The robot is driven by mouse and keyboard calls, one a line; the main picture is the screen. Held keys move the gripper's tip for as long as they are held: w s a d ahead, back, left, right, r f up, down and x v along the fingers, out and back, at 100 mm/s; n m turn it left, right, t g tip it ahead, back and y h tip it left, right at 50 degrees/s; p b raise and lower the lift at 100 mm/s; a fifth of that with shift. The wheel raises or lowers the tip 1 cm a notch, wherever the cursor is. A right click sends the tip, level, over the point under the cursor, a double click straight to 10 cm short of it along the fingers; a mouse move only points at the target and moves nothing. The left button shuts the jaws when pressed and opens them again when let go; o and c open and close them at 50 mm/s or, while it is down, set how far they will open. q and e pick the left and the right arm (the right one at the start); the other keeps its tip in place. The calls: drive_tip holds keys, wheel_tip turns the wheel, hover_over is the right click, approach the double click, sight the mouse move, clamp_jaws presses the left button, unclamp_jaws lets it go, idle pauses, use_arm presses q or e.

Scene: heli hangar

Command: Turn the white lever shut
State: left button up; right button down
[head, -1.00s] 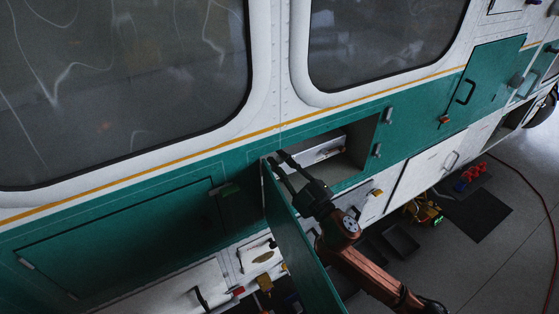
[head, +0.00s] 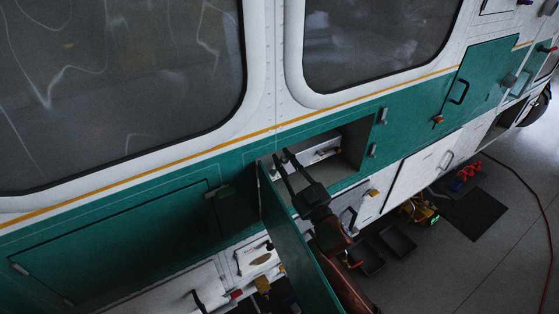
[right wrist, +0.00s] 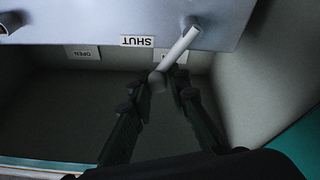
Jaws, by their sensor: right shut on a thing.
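The white lever (right wrist: 176,48) shows in the right wrist view, slanting from its pivot on a pale grey panel (right wrist: 100,18) down and left to a rounded grey end. My right gripper (right wrist: 160,84) is shut on the lever at that end. An upside-down SHUT label (right wrist: 138,42) is left of the lever, and an OPEN label (right wrist: 82,52) is farther left. In the head view my right gripper (head: 282,158) reaches into an open compartment in the green vehicle side. The lever is too small to make out there. My left gripper is not in view.
The compartment's open green door (head: 290,245) hangs close beside my right arm. The compartment wall (right wrist: 265,70) is right of the lever in the wrist view. Black trays (head: 398,240) and a dark mat (head: 474,214) lie on the floor to the right.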

drive_tip(key=shift+w+d+f+m+h, duration=0.25)
drive_tip(key=shift+f+m, duration=0.1)
drive_tip(key=shift+m, duration=0.2)
drive_tip(key=shift+w+d+f+m+h, duration=0.1)
drive_tip(key=shift+d+f+m+h, duration=0.2)
drive_tip(key=shift+m, duration=0.25)
drive_tip(key=shift+a+f, duration=0.1)
drive_tip(key=c, duration=2.3)
unclamp_jaws()
drive_tip(key=o, duration=0.4)
drive_tip(key=shift+r, duration=0.2)
drive_tip(key=shift+s+r, duration=0.1)
drive_tip(key=shift+s, duration=0.05)
drive_tip(key=v, duration=1.2)
drive_tip(key=shift+a+f, duration=0.1)
drive_tip(key=shift+f, duration=0.15)
